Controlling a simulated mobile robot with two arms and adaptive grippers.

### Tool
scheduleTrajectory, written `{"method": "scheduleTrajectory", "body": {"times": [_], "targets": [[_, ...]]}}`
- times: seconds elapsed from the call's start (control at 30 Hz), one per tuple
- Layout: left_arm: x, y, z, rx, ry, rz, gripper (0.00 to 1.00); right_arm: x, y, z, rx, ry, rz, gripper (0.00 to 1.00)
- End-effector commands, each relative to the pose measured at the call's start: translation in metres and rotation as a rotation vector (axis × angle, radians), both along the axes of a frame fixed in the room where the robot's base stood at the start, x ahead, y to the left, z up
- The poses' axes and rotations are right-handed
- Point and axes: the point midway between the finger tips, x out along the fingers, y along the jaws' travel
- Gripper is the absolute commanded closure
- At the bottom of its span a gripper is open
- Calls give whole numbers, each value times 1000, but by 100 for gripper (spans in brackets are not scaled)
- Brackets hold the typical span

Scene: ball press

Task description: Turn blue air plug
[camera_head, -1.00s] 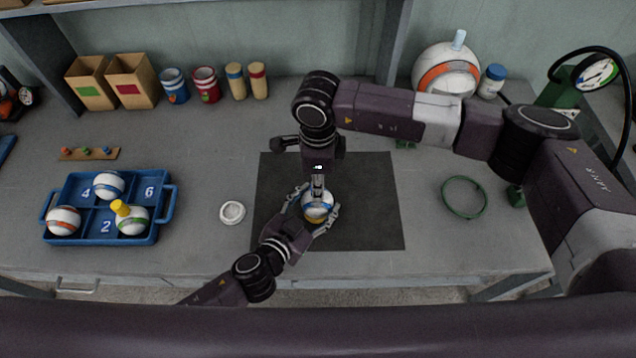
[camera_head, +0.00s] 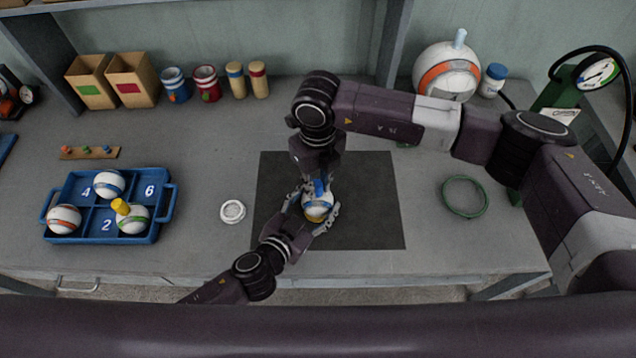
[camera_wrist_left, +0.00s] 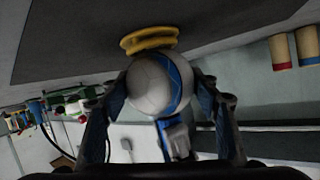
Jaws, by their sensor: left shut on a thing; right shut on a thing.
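A white ball with a blue band (camera_head: 318,206) sits over the dark mat (camera_head: 375,215). My left gripper (camera_head: 315,210), coming from the lower left, is shut around the ball's sides. The blue air plug (camera_head: 319,187) stands up from the ball's top. My right gripper (camera_head: 318,178) comes down from above and is shut on the plug; its fingertips are partly hidden. In the left wrist view the ball (camera_wrist_left: 152,85) lies between the left fingers, with the blue plug (camera_wrist_left: 176,138) on one side and a yellow ring-like base (camera_wrist_left: 148,39) on the opposite side.
A blue tray (camera_head: 168,205) with several balls, one bearing a yellow plug (camera_head: 120,206), is at left. A white ring (camera_head: 232,212) lies left of the mat. A green hoop (camera_head: 464,197) lies right of it. Bins and jars line the back.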

Motion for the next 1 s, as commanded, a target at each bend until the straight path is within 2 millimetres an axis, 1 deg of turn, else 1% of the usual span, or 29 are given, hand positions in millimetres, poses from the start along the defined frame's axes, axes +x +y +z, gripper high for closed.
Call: {"method": "scheduleTrajectory", "body": {"times": [0.03, 0.2, 0.4, 0.93, 0.97, 1.0], "targets": [[-4, 4, -9, 10, 16, 5, 69, 1, 4, 5, 9, -4, -27, 100], [-4, 4, -9, 11, 17, 5, 69, 1, 4, 5, 8, -5, -118, 100], [-4, 4, -9, 11, 18, 4, 69, 2, 4, 5, 9, -6, -180, 100], [-5, 3, -10, 10, 19, 5, 69, 2, 3, 5, 9, -7, -205, 100], [-5, 3, -10, 10, 18, 5, 69, 2, 3, 5, 9, -7, -205, 80], [-5, 3, -10, 10, 18, 3, 69, 3, 3, 5, 9, -7, -205, 76]]}}
